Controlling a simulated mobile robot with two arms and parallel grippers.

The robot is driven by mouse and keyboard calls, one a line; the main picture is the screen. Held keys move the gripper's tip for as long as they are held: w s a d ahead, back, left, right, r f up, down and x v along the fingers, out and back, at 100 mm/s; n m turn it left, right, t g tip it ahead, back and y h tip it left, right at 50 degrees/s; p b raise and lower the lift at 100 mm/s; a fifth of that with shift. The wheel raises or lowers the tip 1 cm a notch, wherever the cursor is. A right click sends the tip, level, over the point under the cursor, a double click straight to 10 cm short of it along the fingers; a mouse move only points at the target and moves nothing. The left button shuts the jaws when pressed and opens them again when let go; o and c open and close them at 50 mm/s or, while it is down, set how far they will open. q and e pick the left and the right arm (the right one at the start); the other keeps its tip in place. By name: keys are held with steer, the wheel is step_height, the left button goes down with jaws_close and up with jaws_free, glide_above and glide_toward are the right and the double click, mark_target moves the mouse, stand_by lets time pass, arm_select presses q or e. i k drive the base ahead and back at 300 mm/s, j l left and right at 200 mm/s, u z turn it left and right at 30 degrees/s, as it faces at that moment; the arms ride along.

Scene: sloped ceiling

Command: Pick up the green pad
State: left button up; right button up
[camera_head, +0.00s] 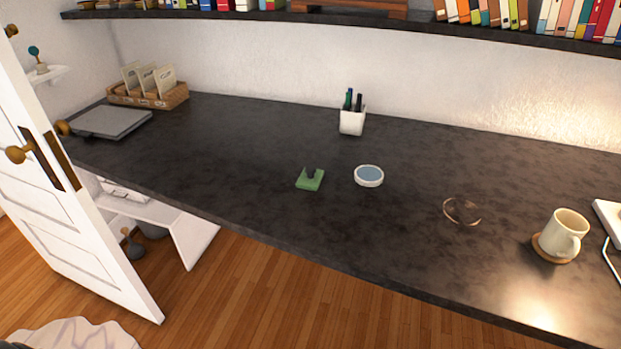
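The green pad (311,183) is a small square that lies flat on the dark desk (250,160), near the middle of the view. A small dark object (311,172) stands on top of it and hides part of its surface. Neither of my grippers shows in the head view.
A round white dish with a blue inside (369,176) sits just right of the pad. A white pen cup (352,121) stands behind. A copper-coloured ring-like item (462,211) and a mug (565,234) on a coaster are to the right. An open white door (60,190) stands left.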

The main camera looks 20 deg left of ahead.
mark_target(310, 177)
steer(key=i+j+z, duration=0.1)
steer(key=j, duration=0.25)
steer(key=i+j+z, duration=0.1)
steer(key=j, duration=0.3)
steer(key=i+j+z, duration=0.1)
steer(key=j, duration=0.3)
steer(key=i+j+z, duration=0.1)
steer(key=j, duration=0.3)
steer(key=i, duration=0.05)
